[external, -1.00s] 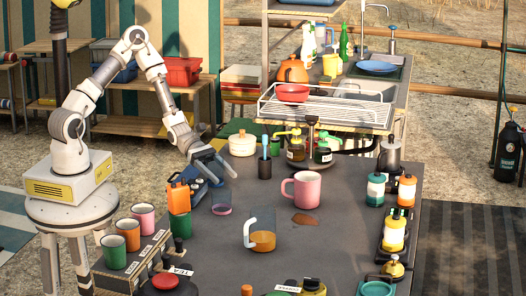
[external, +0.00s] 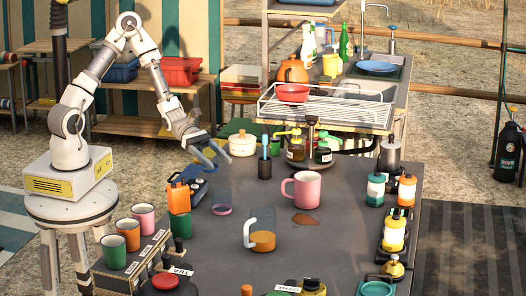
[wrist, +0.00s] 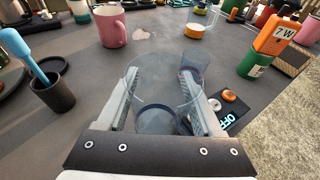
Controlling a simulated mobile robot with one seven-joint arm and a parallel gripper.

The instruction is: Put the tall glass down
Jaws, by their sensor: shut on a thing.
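My gripper (wrist: 160,100) has its two fingers on either side of a clear, see-through tall glass (wrist: 150,85). The glass shows in the wrist view as a pale body with a dark round end near the palm. In the external view my gripper (external: 222,155) is in the air above the far left part of the dark table (external: 340,235), and the glass is hard to make out there.
A pink mug (external: 307,190) and a brown patch (external: 305,219) are right of the ring.

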